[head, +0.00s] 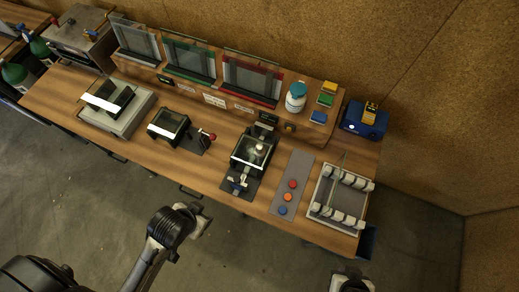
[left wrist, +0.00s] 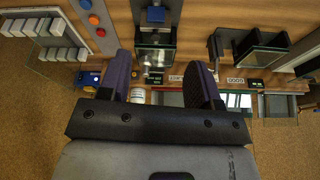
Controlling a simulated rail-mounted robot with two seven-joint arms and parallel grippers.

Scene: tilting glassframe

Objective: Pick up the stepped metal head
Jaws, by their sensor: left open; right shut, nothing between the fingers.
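The stepped metal head appears to be the small pale silver piece (head: 258,150) at the black glass-topped fixture (head: 240,165) in the middle of the bench; its steps are too small to make out. It also shows in the left wrist view (left wrist: 149,71). My left gripper (left wrist: 160,58) is open and empty, its two dark fingers on either side of that piece in the picture; I see no contact. In the head view, my left arm reaches in at lower left and its fingers cannot be made out. My right gripper (head: 350,275) is at the bottom edge, partly cut off, away from the bench, shut and empty.
Red, orange and blue buttons (head: 292,184) sit on a grey strip right of the fixture, then a rack with white blocks (head: 325,197). A white bottle (head: 296,97) and framed glass panels (head: 190,58) stand on the rear shelf. A black glass-topped box (head: 168,124) sits to the left.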

